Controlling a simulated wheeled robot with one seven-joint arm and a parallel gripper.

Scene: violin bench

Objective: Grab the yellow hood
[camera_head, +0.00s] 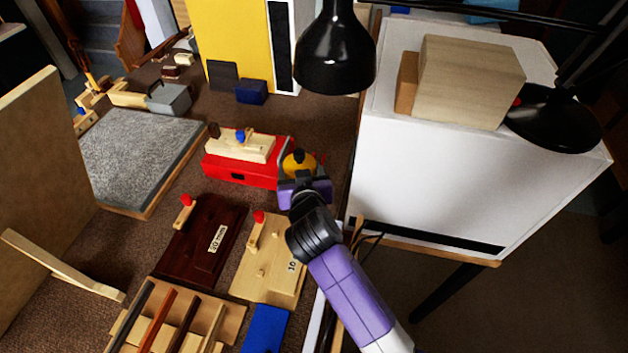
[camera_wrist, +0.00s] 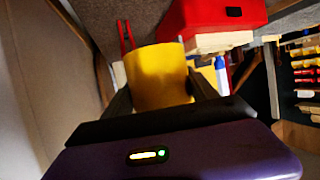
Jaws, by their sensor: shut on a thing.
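The yellow hood (camera_wrist: 158,78) is a smooth rounded piece that sits between the fingers of my gripper (camera_wrist: 160,98) in the wrist view. My gripper is shut on it, with a dark finger on each side. In the head view the yellow hood (camera_head: 298,162) shows just beyond my purple gripper (camera_head: 301,180), at the right end of the red box. Part of the hood is hidden behind my wrist. I cannot tell whether it touches the bench.
The red box (camera_head: 240,172) with a pale wooden block is close left of my gripper; it also shows in the wrist view (camera_wrist: 205,14). A black lamp (camera_head: 335,50) hangs beyond. A white cabinet (camera_head: 430,185) stands right. Dark (camera_head: 207,240) and light (camera_head: 262,270) boards lie nearer.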

